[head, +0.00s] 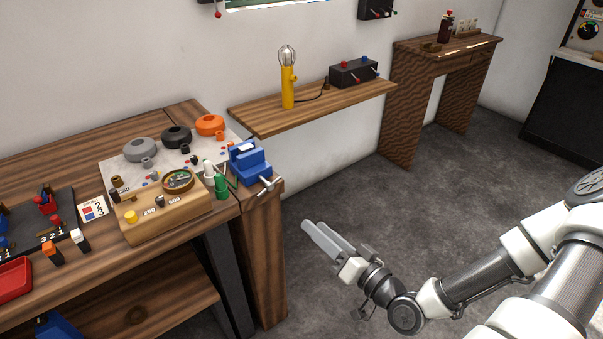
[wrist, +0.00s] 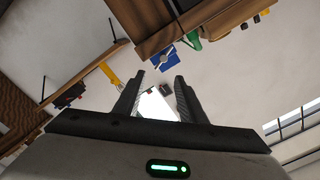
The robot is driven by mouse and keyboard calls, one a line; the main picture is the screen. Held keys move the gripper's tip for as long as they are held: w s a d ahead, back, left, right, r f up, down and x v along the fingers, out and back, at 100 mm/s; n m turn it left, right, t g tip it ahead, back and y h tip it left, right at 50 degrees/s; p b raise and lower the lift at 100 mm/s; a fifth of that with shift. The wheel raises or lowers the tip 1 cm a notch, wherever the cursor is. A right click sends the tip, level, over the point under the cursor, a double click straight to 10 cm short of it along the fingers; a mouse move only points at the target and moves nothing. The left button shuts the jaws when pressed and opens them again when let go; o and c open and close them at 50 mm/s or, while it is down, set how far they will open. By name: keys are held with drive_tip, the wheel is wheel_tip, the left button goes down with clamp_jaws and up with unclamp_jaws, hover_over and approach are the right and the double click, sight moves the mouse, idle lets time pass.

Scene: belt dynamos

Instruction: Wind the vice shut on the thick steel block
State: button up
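The blue vice (head: 250,162) stands at the right end of the wooden workbench in the head view. Its metal cross handle (head: 268,186) sticks out at the front, past the bench edge. The vice also shows small in the wrist view (wrist: 160,62), above the fingertips. I cannot make out the thick steel block or whether anything sits between the jaws. My gripper (head: 312,227) is over open floor, right of the bench and apart from the vice. In the wrist view its two fingers (wrist: 159,78) are spread, with nothing between them.
Green and white bottles (head: 220,182) stand close left of the vice, beside a wooden meter box (head: 162,213). A wall shelf (head: 320,104) behind carries a yellow lamp (head: 288,88) and a dark switch box (head: 353,73). The floor (head: 400,205) right of the bench is clear.

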drive_tip(key=b, duration=0.9)
approach(271, 189)
drive_tip(key=b+x, duration=0.2)
drive_tip(key=x, duration=0.6)
drive_tip(key=shift+r+b, duration=0.1)
drive_tip(key=shift+b, duration=0.25)
clamp_jaws()
